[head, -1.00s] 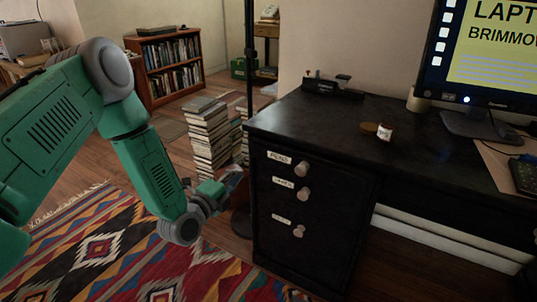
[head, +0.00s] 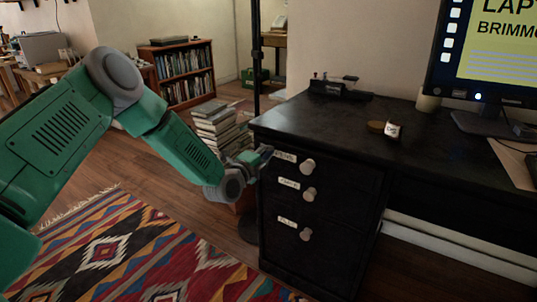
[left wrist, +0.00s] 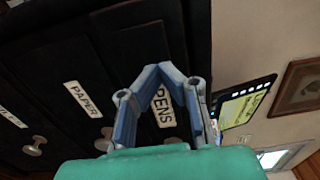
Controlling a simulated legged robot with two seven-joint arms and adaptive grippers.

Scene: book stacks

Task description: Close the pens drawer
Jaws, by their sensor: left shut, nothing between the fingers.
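The black desk's top drawer carries a white PENS label (head: 285,156) and a round pale knob (head: 308,166). Its front looks almost flush with the drawers below; I cannot tell any small gap. In the left wrist view, the PENS label (left wrist: 163,108) shows between and behind my fingers, which hide part of it. My left gripper (head: 267,152) is shut and empty at the left end of the drawer front, beside the label. In the left wrist view its fingertips (left wrist: 161,70) meet in front of the dark drawer face. I cannot tell whether they touch it. My right gripper is not in view.
Below are the PAPER drawer (left wrist: 81,98) and a bottom drawer with a knob (head: 305,234). A dark pole (head: 256,60) and a book stack (head: 215,125) stand left of the desk. The patterned rug (head: 140,250) is open floor.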

